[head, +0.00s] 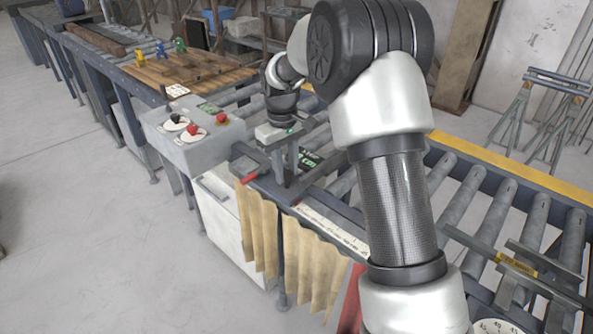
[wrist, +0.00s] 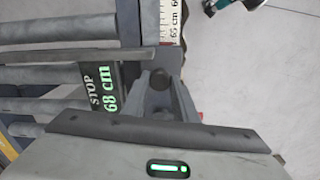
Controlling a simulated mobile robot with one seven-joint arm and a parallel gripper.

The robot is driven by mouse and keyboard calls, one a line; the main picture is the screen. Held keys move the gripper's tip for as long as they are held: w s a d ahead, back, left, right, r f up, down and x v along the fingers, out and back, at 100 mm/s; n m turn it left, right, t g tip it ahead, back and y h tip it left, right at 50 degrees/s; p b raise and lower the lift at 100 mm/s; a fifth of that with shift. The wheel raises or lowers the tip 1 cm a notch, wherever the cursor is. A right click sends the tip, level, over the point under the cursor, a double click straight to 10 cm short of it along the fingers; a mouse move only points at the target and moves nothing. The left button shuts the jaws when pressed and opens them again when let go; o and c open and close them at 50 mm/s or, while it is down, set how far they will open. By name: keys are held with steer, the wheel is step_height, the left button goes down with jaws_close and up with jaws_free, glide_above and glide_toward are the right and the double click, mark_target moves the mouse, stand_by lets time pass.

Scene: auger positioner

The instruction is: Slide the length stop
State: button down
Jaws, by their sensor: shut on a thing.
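The length stop shows in the head view as a dark block with a black display (head: 309,158) with green characters, at the roller conveyor's near edge. In the wrist view the stop's display (wrist: 106,90) reads "STOP 68 cm". My gripper (head: 287,178) points down at the stop, beside the display. In the wrist view my gripper (wrist: 163,85) is shut on the stop's handle, with a dark round end showing between the fingers. Most of the handle is hidden by the fingers. A white ruled scale (head: 333,228) runs along the edge, and its 65 cm mark shows in the wrist view (wrist: 172,28).
A grey control box (head: 195,135) with red and black knobs stands left of my gripper. Tan strips (head: 310,260) hang below the edge. Rollers (head: 490,205) lie at right, with a measuring dial (head: 495,326) low down. Timber lies on the far table (head: 160,75). The floor at left is clear.

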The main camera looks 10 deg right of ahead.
steer(key=shift+w+a, duration=0.55)
steer(key=shift+w, duration=0.1)
steer(key=c, duration=1.4)
jaws_free()
steer(key=shift+r, duration=0.1)
step_height(320, 180, up, 17)
steer(key=shift+s+a+r+p, duration=0.2)
steer(key=shift+s+a+p, duration=0.1)
steer(key=shift+p, duration=0.15)
